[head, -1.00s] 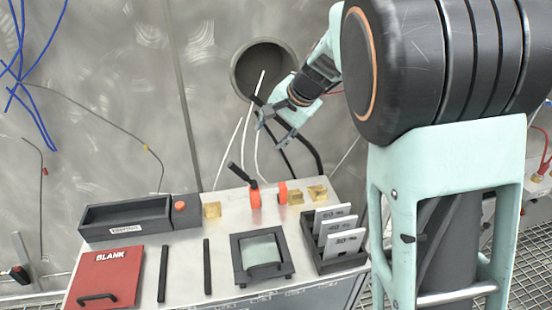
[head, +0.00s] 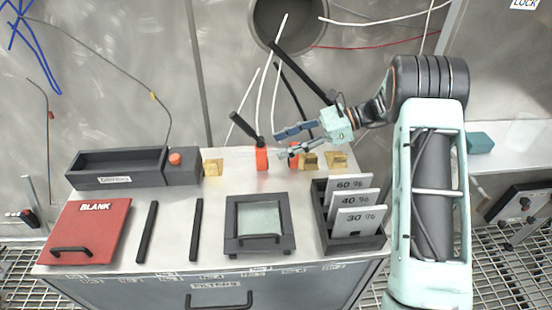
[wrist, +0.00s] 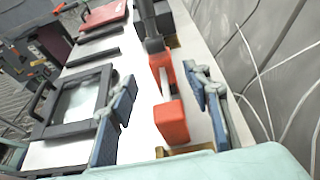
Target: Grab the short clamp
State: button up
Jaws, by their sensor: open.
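An orange clamp body with a long black handle (head: 262,157) stands upright at the back of the white worktop. A shorter orange piece (head: 294,157) is just to its right, partly hidden by my gripper (head: 280,144). In the wrist view, orange-red parts (wrist: 172,122) with a black lever above them lie between the spread blue fingers of my gripper (wrist: 160,78). One finger is on each side, with visible gaps. My gripper is open and empty. I cannot tell from the overlap where one clamp ends and the other begins.
Gold blocks (head: 213,167) line the back edge. A black tray (head: 115,168), a red BLANK cover (head: 88,230), two black bars, a framed glass plate (head: 259,245) and a rack of percent cards (head: 350,240) occupy the worktop. Cables hang behind it.

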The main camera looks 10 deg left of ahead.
aim_at(271, 150)
jog(key=x, duration=0.2)
jog(key=b+x, duration=0.1)
jog(key=x, duration=0.1)
jog(key=shift+a+f, duration=0.25)
jog(key=shift+f, duration=0.1)
jog(key=shift+w, duration=0.1)
grip_shut()
jog(key=shift+r, duration=0.15)
